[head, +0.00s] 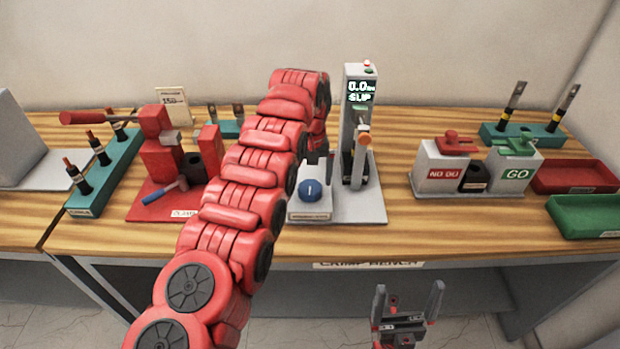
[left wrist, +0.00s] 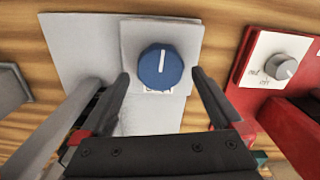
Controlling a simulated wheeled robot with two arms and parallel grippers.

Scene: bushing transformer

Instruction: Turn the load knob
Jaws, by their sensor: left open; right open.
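The blue load knob (head: 310,190) sits on a white box (head: 306,209) on the grey tester base (head: 360,207). In the left wrist view, the knob (left wrist: 161,67) shows a white line pointing up the picture. My left gripper (left wrist: 160,76) is open, with one finger on each side of the knob; I cannot tell whether they touch it. In the head view, my left arm hides most of that gripper, which is above the knob. The tester's display (head: 360,92) reads 0.0 and SLIP. My right gripper (head: 407,305) is open and empty, in front of the bench.
The tester column (head: 349,130) rises just right of the knob. A red clamp fixture (head: 160,165) stands left of my left arm. A grey dial (left wrist: 286,69) on a white plate shows right of the fingers. NO GO and GO gauges (head: 515,173) stand further right.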

